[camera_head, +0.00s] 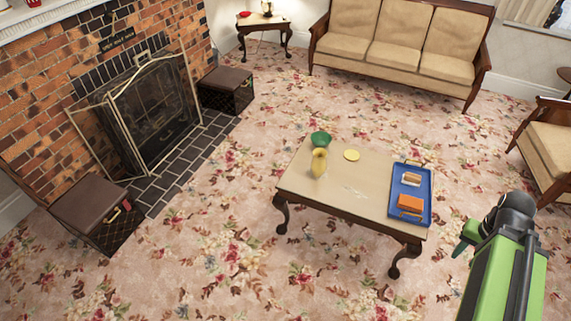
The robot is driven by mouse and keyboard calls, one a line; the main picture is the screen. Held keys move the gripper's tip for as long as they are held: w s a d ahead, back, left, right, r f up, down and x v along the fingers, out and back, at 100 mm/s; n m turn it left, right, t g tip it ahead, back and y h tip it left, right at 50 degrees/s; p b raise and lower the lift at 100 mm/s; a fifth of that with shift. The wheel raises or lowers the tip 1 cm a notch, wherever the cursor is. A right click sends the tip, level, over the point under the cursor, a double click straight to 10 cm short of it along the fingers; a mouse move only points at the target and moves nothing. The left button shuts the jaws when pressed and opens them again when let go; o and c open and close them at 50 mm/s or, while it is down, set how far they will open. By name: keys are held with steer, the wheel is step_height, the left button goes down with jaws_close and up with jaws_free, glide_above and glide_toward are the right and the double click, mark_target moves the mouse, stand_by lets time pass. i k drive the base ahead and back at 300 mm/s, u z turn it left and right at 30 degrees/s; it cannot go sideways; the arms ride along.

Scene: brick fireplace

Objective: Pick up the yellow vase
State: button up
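The yellow vase (319,163) stands upright on the low wooden table (345,190), near the table's left end. It partly overlaps a green bowl (321,139) just behind it. My gripper (462,248) is at the lower right, off the right side of the table and well apart from the vase. Only a small green part of the gripper shows past the dark wrist of my green arm. Whether its fingers are open or shut is hidden.
A yellow disc (351,155) lies right of the vase. A blue tray (425,205) with small items sits at the table's right end. A brick fireplace with a screen (150,110) and two dark boxes is at left. A sofa (400,45) stands behind. Carpet is clear in front.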

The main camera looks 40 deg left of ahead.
mark_target(319, 162)
steer(key=u, duration=1.15)
steer(key=k, duration=0.75)
steer(key=z, duration=0.1)
steer(key=i, duration=0.75)
steer(key=u, duration=0.15)
steer(key=k, duration=0.7)
steer(key=u, duration=0.6)
steer(key=i, duration=1.2)
steer(key=u, duration=0.55)
steer(key=i, duration=1.55)
steer(key=z, duration=0.2)
